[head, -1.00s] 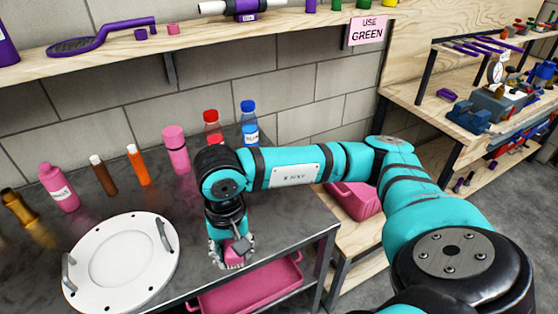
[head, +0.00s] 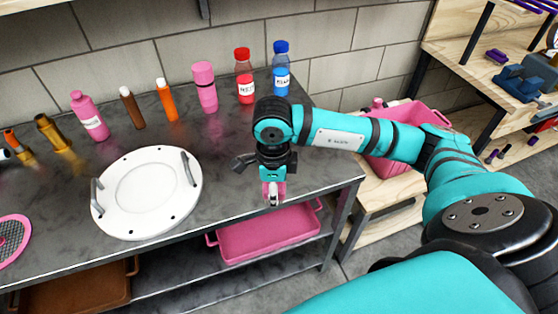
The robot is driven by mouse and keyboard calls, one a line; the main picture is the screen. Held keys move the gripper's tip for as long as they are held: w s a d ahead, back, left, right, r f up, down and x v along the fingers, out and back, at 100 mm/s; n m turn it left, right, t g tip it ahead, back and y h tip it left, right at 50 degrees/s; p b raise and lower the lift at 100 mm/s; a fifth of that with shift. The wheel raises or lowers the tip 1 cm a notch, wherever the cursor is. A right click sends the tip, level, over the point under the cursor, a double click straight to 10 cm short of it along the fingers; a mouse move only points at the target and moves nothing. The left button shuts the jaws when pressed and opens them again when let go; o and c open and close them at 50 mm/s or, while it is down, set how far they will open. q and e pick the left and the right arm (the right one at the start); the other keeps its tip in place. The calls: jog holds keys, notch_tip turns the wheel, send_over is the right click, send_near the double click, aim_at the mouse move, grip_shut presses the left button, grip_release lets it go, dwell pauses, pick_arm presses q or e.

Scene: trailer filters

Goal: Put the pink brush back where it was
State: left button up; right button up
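My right gripper (head: 272,184) hangs fingers-down at the end of my teal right arm, near the front right edge of the grey table (head: 225,184). A small pink piece, which looks like part of the pink brush (head: 280,187), shows between its fingertips. The gripper appears shut on it and hides most of it. I cannot tell whether the brush touches the table or hangs just above its edge. My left gripper is not in view.
A white round plate (head: 148,190) with handles lies left of the gripper. Bottles and tubes line the table's back, including a red-capped (head: 244,80) and a blue-capped bottle (head: 282,72). A pink tray (head: 268,235) sits below; a pink crate (head: 400,166) is at right.

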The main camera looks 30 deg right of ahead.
jog(key=w+d+p, duration=0.1)
jog(key=w+d, duration=0.2)
jog(key=w, duration=0.1)
jog(key=w+d+f+p, duration=0.1)
jog(key=w+d, duration=0.5)
jog(key=w, duration=0.1)
jog(key=shift+w+f+p, duration=0.15)
jog(key=shift+w+p, duration=0.15)
jog(key=shift+p, duration=0.1)
notch_tip(320, 180, down, 3)
jog(key=shift+f+p, duration=0.15)
jog(key=shift+p, duration=0.4)
jog(key=shift+f, duration=0.3)
jog(key=o, duration=1.1)
jog(key=shift+r, duration=0.2)
jog(key=shift+w+r, duration=0.1)
jog(key=shift+r, duration=0.25)
notch_tip(320, 180, up, 11)
jog(key=shift+r+b, duration=0.15)
jog(key=shift+b, duration=1.05)
